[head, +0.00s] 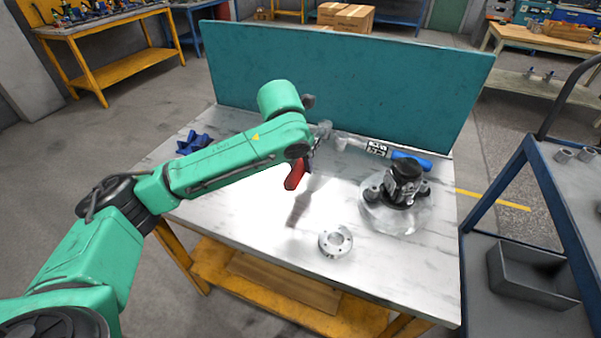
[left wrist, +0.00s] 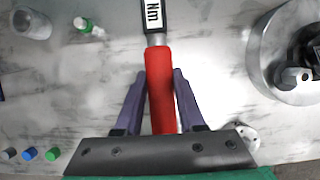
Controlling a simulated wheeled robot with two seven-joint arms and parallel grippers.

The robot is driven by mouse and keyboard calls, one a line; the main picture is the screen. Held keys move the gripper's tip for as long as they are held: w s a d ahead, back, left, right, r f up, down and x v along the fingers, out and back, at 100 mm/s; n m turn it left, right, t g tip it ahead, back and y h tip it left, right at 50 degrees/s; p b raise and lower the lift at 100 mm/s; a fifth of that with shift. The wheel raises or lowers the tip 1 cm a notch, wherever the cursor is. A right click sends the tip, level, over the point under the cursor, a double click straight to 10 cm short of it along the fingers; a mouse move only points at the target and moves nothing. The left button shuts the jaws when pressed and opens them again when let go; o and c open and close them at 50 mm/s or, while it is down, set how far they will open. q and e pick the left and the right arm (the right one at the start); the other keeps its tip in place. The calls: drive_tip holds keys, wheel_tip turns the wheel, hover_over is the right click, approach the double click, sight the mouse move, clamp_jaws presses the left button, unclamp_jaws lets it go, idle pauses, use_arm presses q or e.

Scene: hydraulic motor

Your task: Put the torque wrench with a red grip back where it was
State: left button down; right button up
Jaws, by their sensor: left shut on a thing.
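The torque wrench with a red grip (left wrist: 160,92) is held in my left gripper (left wrist: 160,76), whose two fingers are shut on the sides of the red grip. In the head view the red grip (head: 295,176) hangs tilted above the table, under my left wrist, which hides much of the tool. A shadow lies on the table below. Another wrench, with a blue grip (head: 412,160), lies near the back panel. My right gripper is not in view.
A dark motor (head: 404,182) on a round base stands at the table's right. A metal flange (head: 336,242) lies near the front. A teal panel (head: 345,80) closes the back.

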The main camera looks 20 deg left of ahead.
use_arm(q)
wheel_tip(320, 180, down, 3)
drive_tip(key=shift+r, duration=0.2)
drive_tip(key=c, duration=0.5)
unclamp_jaws()
drive_tip(key=shift+f, duration=0.1)
drive_tip(key=shift+r, duration=0.3)
drive_tip(key=p+v, duration=0.1)
drive_tip(key=v, duration=1)
drive_tip(key=shift+s+r, duration=0.25)
drive_tip(key=shift+r, duration=0.1)
